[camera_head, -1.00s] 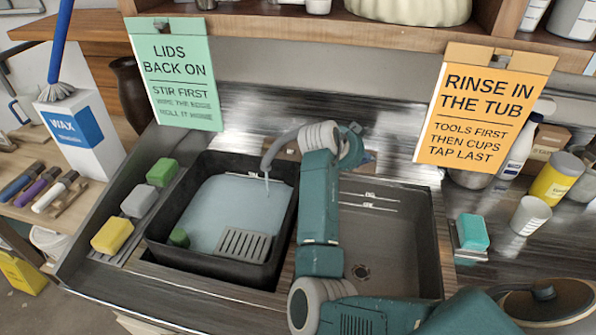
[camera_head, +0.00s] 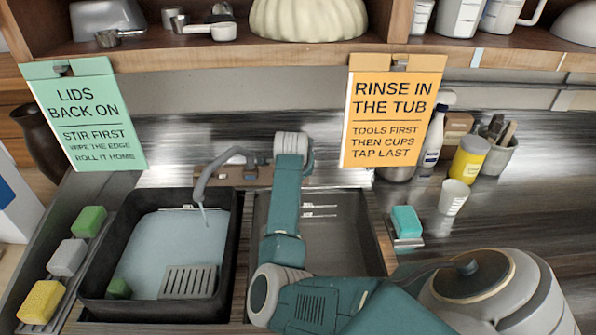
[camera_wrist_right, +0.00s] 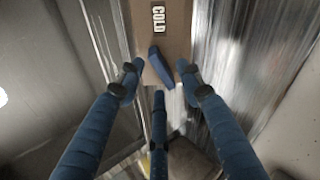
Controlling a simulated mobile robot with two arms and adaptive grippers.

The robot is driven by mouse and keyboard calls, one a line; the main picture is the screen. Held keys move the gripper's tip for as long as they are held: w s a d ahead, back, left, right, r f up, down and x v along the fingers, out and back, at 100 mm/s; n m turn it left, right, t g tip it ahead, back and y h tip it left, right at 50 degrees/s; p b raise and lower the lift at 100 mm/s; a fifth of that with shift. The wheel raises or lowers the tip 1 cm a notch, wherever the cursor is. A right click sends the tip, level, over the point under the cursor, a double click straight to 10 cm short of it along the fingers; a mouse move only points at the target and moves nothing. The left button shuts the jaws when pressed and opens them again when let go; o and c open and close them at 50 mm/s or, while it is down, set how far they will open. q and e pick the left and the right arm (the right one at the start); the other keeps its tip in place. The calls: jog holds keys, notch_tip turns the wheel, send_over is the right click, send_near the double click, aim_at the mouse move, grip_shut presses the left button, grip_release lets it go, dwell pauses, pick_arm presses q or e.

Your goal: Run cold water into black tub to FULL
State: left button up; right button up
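The black tub (camera_head: 92,281) stands at the left of the counter and holds pale water (camera_head: 160,245), its surface close to a marked line on the back wall. A thin stream (camera_head: 204,216) falls from the curved grey tap spout (camera_head: 208,172) into it. My right arm (camera_head: 288,195) reaches over the sink to the tap panel; its gripper is hidden there. In the right wrist view, my right gripper (camera_wrist_right: 158,85) has its fingers spread around the tip of a blue lever (camera_wrist_right: 160,66), with visible gaps. A COLD label (camera_wrist_right: 158,18) sits beyond the lever. My left gripper is out of view.
A grey grate (camera_head: 188,282) and a green block (camera_head: 118,288) are in the tub. Sponges (camera_head: 67,257) line its left side. An empty-looking sink (camera_head: 345,240) is to the right. A teal sponge (camera_head: 406,222) and a cup (camera_head: 453,197) stand further right.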

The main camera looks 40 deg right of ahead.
jog(key=shift+w+d+f, duration=0.3)
jog(key=shift+f, duration=0.25)
grip_shut()
jog(key=m, duration=0.2)
jog(key=shift+a+m, duration=0.15)
jog(key=shift+m, duration=0.25)
jog(key=m, duration=0.2)
jog(key=shift+m+g, duration=0.3)
grip_release()
